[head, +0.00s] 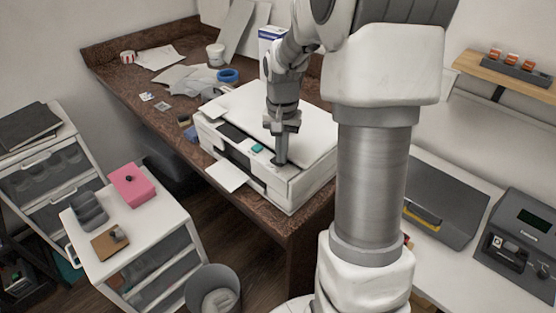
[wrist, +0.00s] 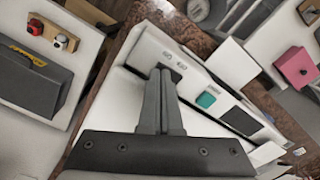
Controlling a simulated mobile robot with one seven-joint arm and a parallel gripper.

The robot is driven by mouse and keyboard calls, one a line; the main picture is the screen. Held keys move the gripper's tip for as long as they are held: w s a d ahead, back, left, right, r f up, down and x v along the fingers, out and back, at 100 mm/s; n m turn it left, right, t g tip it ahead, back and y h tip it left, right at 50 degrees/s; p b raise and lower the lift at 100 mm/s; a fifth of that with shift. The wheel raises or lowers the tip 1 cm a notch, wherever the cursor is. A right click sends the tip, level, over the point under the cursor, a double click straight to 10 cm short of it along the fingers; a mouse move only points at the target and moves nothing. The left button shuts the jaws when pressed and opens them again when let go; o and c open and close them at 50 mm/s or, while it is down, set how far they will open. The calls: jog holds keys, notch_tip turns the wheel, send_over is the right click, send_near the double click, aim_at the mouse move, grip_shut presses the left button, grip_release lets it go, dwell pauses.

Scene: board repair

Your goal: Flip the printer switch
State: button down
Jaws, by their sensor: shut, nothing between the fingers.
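The white printer (head: 305,188) stands on the brown desk with a sheet of paper (head: 226,175) at its front. It also shows in the wrist view (wrist: 130,62). A green button (head: 257,148) sits on its front panel, also clear in the wrist view (wrist: 206,100). My gripper (head: 281,161) is shut and empty, pointing down at the panel to the right of the green button. In the wrist view my fingertips (wrist: 160,72) are beside small printed marks. They hide what is beneath them, so I cannot tell the switch or whether they touch it.
The brown desk (head: 135,78) also holds papers, a blue tape roll (head: 228,75) and a white cup (head: 215,54). A white drawer unit with a pink box (head: 132,185) and a grey bin (head: 214,290) stand in front. Grey devices (head: 524,243) are at right.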

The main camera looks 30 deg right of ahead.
jog(key=shift+f, duration=0.3)
jog(key=shift+r, duration=0.1)
jog(key=shift+r+p, duration=2.55)
jog(key=shift+r, duration=0.85)
jog(key=s+a+r+n+t, duration=0.2)
jog(key=s+a+r+n, duration=0.2)
jog(key=s, duration=0.5)
jog(key=s+a+r+n+t, duration=0.3)
jog(key=s+a+r+n, duration=0.1)
jog(key=s+a+r, duration=0.4)
jog(key=shift+s+a+r+t, duration=0.3)
jog(key=shift+s+r, duration=0.25)
jog(key=shift+s, duration=0.3)
